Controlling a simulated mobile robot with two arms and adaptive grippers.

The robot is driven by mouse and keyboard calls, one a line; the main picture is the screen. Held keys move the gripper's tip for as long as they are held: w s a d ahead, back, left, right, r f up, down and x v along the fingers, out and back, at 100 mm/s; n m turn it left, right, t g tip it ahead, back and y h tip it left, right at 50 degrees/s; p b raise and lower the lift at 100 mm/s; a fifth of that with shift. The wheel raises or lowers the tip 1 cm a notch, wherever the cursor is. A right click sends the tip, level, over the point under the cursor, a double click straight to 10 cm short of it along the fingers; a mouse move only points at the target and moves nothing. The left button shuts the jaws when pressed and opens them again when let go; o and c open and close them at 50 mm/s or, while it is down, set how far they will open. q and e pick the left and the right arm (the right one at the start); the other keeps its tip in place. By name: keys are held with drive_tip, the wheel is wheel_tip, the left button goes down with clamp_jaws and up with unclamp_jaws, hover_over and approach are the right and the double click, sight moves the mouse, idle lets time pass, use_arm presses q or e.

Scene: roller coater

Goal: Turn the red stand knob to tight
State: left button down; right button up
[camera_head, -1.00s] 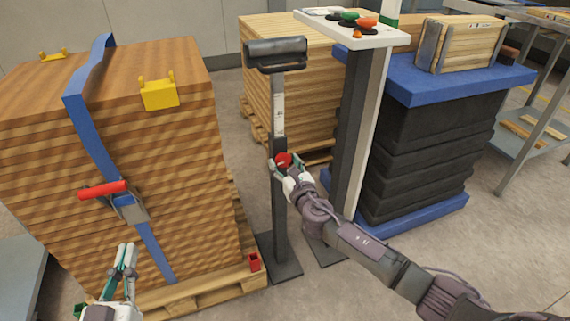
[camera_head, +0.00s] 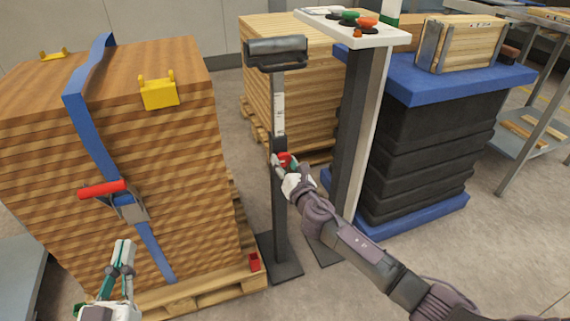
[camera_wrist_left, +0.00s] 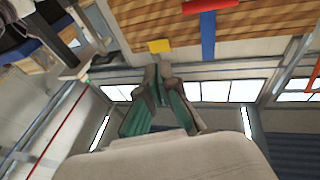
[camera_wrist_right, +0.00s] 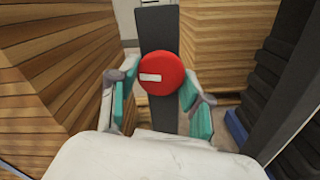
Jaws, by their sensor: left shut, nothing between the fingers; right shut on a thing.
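The red stand knob (camera_head: 285,158) is on the dark upright post of the roller stand (camera_head: 279,215). In the right wrist view the knob (camera_wrist_right: 162,73) is round and faces the camera, with a short white mark lying nearly level. My right gripper (camera_head: 283,162) is shut on the knob, one finger on each side of its rim; its fingers also flank it in the right wrist view (camera_wrist_right: 160,80). My left gripper (camera_head: 124,243) is shut and empty, low in front of the strapped wood stack; it also shows in the left wrist view (camera_wrist_left: 158,72).
A strapped wood stack (camera_head: 190,190) on a pallet stands left of the roller stand. A control post with a button panel (camera_head: 340,28) stands close on the right, beside a black bellows lift table with a blue top (camera_head: 425,85). Bare floor lies in front.

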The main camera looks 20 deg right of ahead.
drive_tip(key=m, duration=0.6)
drive_tip(key=shift+m, duration=1.2)
drive_tip(key=shift+r+m, duration=0.1)
drive_tip(key=shift+m, duration=0.8)
drive_tip(key=m+p, duration=0.1)
drive_tip(key=m, duration=0.2)
use_arm(q)
wheel_tip(320, 180, down, 6)
drive_tip(key=g+y, duration=0.1)
drive_tip(key=g, duration=0.2)
drive_tip(key=shift+a+g+p, duration=0.3)
drive_tip(key=shift+a+g, duration=0.1)
drive_tip(key=shift+a, duration=0.05)
use_arm(e)
drive_tip(key=shift+m, duration=1.6)
